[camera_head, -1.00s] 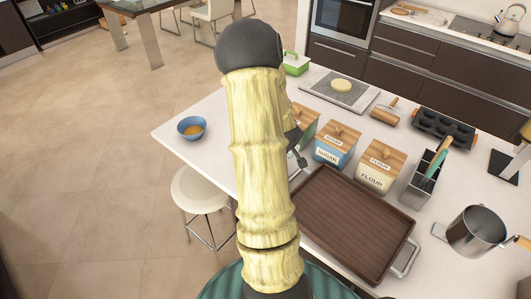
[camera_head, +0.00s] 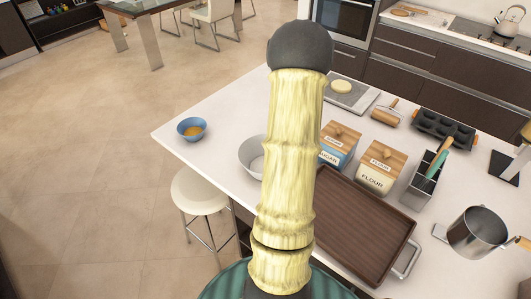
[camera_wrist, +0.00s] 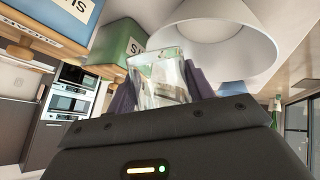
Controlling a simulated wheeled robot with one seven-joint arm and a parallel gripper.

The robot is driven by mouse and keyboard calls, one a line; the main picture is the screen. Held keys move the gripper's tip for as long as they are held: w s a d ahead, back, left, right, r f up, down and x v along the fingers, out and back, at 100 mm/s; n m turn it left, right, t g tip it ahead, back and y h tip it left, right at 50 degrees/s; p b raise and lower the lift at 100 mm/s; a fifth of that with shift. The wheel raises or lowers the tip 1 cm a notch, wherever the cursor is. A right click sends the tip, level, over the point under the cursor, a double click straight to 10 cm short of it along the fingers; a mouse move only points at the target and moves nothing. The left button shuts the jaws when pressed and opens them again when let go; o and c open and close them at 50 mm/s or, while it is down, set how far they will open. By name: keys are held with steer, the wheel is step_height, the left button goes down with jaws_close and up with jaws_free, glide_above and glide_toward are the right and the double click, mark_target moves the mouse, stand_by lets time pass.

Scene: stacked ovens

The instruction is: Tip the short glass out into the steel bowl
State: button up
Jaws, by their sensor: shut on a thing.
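In the wrist view, which looks upside down, my gripper (camera_wrist: 163,92) is shut on a clear short glass (camera_wrist: 158,66), its dark fingers on either side. I cannot tell what is inside the glass. A pale, smooth bowl (camera_wrist: 225,32), likely the steel bowl, stands just beyond and to the right of the glass, appearing apart from it. In the head view this bowl (camera_head: 249,154) shows at the counter's near-left part, its right side hidden behind my arm. My gripper and the glass are hidden by my arm there.
A small blue bowl (camera_head: 192,128) with yellowish contents stands at the counter's left corner. Wooden-lidded canisters, including flour (camera_head: 380,168), stand right of my arm. A brown tray (camera_head: 365,225), a utensil holder (camera_head: 424,180) and a steel pot (camera_head: 478,232) are further right.

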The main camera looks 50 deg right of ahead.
steer(key=shift+s+d+m+t, duration=0.3)
steer(key=shift+s+t, duration=0.3)
steer(key=shift+s, duration=0.05)
steer(key=shift+s+d+t, duration=0.1)
steer(key=shift+s+t, duration=0.4)
steer(key=shift+t, duration=0.4)
steer(key=shift+r, duration=0.1)
steer(key=shift+w, duration=0.1)
steer(key=shift+s+d+f+m+t+b, duration=0.15)
steer(key=shift+s+f+m+t+b, duration=0.35)
steer(key=shift+s+f+t+b, duration=0.15)
steer(key=shift+s+d+r+m+t+b, duration=0.1)
steer(key=shift+s+m+t+b, duration=0.2)
steer(key=shift+t+b, duration=0.35)
